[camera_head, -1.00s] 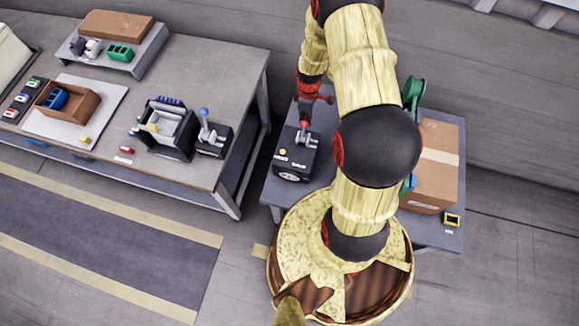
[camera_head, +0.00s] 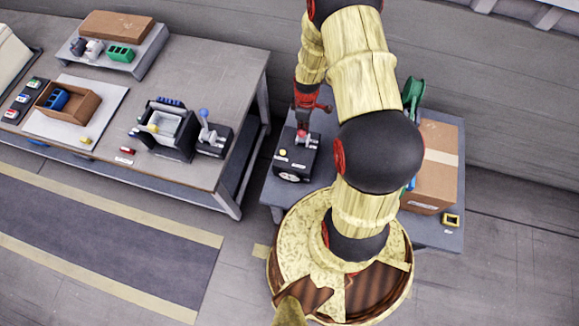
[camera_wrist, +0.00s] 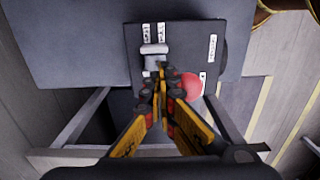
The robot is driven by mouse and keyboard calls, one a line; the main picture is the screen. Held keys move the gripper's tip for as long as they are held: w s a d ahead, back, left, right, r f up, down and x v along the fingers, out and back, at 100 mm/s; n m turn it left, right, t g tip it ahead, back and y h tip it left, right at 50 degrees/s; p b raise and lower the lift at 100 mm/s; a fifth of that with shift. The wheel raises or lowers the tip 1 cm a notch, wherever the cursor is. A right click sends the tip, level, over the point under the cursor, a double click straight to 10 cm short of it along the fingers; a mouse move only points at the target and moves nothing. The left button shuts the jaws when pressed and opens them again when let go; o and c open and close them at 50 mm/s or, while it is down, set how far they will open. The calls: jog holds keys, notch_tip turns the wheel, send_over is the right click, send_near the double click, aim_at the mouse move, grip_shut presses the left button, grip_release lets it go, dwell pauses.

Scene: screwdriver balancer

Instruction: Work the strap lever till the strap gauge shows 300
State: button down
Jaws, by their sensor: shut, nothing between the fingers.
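The black strap tensioning box (camera_head: 288,163) stands on the small grey table and also fills the middle of the wrist view (camera_wrist: 140,75). Its lever has a red knob (camera_head: 301,134), seen large in the wrist view (camera_wrist: 192,86). A round white gauge (camera_head: 289,178) is on the box's front face; its reading is too small to tell. My gripper (camera_wrist: 161,76) is shut and empty, its tips over the box near the grey lever bracket (camera_wrist: 154,55). The knob is right beside the fingers, not between them; whether they touch cannot be told. In the head view my gripper (camera_head: 303,122) is just behind the knob.
A cardboard box (camera_head: 434,165) and a green reel (camera_head: 413,92) are right of my arm on the small table (camera_head: 275,190). A yellow-framed item (camera_head: 451,220) lies at its front right. The long bench (camera_head: 225,100) at left holds another lever unit with a blue knob (camera_head: 204,113).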

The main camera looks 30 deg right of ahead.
jog(key=w+d+b, duration=0.2)
jog(key=w+d, duration=0.3)
jog(key=d, duration=0.1)
jog(key=shift+w, duration=0.25)
dwell(0.7)
jog(key=shift+s+a+p, duration=0.5)
jog(key=shift+s+a, duration=1.25)
jog(key=shift+a, duration=0.2)
jog(key=shift+s+a+p, duration=0.45)
jog(key=shift+s+a, duration=1.3)
jog(key=shift+a, duration=0.15)
jog(key=w+d+b, duration=0.2)
jog(key=w+d, duration=0.5)
jog(key=d, duration=0.1)
jog(key=shift+b, duration=0.35)
jog(key=shift+a, duration=0.1)
